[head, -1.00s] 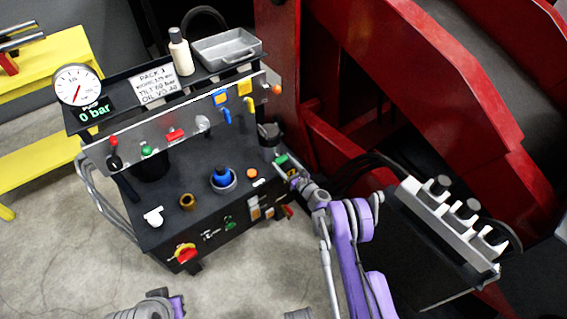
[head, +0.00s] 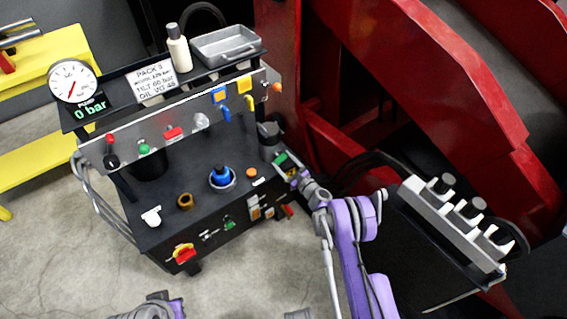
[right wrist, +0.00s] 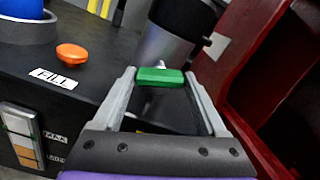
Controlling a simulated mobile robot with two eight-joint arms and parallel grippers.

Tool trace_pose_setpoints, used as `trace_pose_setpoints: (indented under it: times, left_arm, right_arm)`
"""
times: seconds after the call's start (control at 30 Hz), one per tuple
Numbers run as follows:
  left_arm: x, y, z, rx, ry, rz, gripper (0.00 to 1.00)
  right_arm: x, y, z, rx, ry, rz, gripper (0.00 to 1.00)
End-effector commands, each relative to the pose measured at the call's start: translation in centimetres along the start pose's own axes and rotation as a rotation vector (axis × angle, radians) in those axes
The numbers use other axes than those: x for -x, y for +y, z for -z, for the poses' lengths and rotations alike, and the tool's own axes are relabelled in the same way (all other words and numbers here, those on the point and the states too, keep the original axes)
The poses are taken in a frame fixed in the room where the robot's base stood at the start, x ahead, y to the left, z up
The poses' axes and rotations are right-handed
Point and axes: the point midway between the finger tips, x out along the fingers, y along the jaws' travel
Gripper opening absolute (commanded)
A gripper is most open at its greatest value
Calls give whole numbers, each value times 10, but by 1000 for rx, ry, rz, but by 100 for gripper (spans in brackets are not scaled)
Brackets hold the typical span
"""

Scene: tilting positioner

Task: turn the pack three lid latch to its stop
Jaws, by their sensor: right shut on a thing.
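A small green bar handle (right wrist: 160,77), which looks like the lid latch, is at the right end of the black hydraulic pack (head: 205,165). It sits on a pale stem beside a black cylinder with a grey band (right wrist: 172,40). My right gripper (right wrist: 161,82) is shut on the green handle, one finger at each end of it. In the head view my right gripper (head: 287,168) is small at the pack's right edge. The pack's sign (head: 152,79) reads PACK 3. My left gripper is not clearly visible; only a grey and purple arm part shows at the bottom left.
An orange knob (right wrist: 71,53) and a FILL label (right wrist: 53,78) are left of the gripper. A red steel structure (head: 440,100) rises close on the right. The gauge (head: 72,81) and a blue cap (head: 221,174) are on the pack. Bare floor is in front.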

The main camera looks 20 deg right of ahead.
Motion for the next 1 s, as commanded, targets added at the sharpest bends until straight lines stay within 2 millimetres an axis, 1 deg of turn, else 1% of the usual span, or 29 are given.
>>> trace_pose_setpoints:
  times: [0.1, 0.4, 1.0]
  left_arm:
    - [-7, 0, -2, 0, -2, 0, 0]
    - [-17, 0, -5, 0, -6, 0, 0]
    - [-29, 0, -8, 0, -10, 0, 0]
  right_arm:
    - [0, 1, 2, 111, 0, -1, 19]
    - [0, 1, 1, 396, -1, -1, 19]
    - [0, 0, 0, 949, -1, 0, 19]
